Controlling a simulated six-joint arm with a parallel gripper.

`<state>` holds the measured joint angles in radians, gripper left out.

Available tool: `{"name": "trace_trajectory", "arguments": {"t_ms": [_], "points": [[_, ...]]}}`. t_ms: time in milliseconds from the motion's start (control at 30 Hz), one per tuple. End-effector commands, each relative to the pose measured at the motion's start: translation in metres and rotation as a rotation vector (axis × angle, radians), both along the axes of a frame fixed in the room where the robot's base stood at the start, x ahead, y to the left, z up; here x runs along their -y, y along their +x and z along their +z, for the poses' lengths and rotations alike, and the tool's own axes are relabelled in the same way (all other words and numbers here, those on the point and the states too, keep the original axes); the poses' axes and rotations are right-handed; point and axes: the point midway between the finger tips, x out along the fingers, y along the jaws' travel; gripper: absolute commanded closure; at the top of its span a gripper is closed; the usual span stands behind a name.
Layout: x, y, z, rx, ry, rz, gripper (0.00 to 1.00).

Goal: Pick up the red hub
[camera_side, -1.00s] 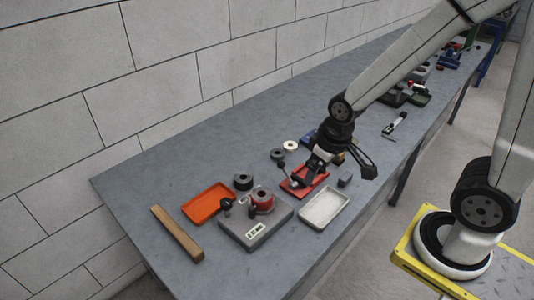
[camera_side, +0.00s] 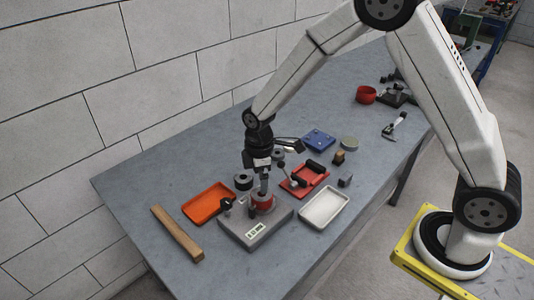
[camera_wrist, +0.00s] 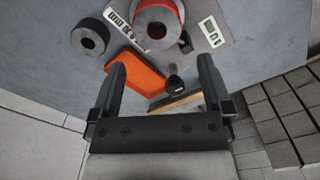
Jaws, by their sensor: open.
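The red hub (camera_side: 263,203) stands upright on a grey base plate (camera_side: 252,238) with a label on its front. In the wrist view the hub (camera_wrist: 174,6) shows at the top edge, partly cut off, with a grey ring-shaped top and a dark hole. My gripper (camera_side: 264,187) points down close above the hub in the side view and partly hides its top. In the wrist view my gripper (camera_wrist: 162,70) has its two fingers wide apart, with nothing between them. Whether a finger touches the hub cannot be told.
A black ring (camera_side: 243,181) and an orange tray (camera_side: 196,207) lie left of the hub. A white tray (camera_side: 324,208) and a red tray (camera_side: 297,191) are to the right. A wooden bar (camera_side: 177,234) lies far left.

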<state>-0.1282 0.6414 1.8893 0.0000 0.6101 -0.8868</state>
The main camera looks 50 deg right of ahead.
Motion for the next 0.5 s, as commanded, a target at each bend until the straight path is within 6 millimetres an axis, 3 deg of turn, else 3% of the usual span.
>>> {"name": "trace_trajectory", "arguments": {"t_ms": [233,500], "points": [[0.000,0.001,-0.004,-0.003,-0.001,0.008,0.00],[0.000,0.000,-0.023,-0.003,-0.001,0.006,0.00]]}}
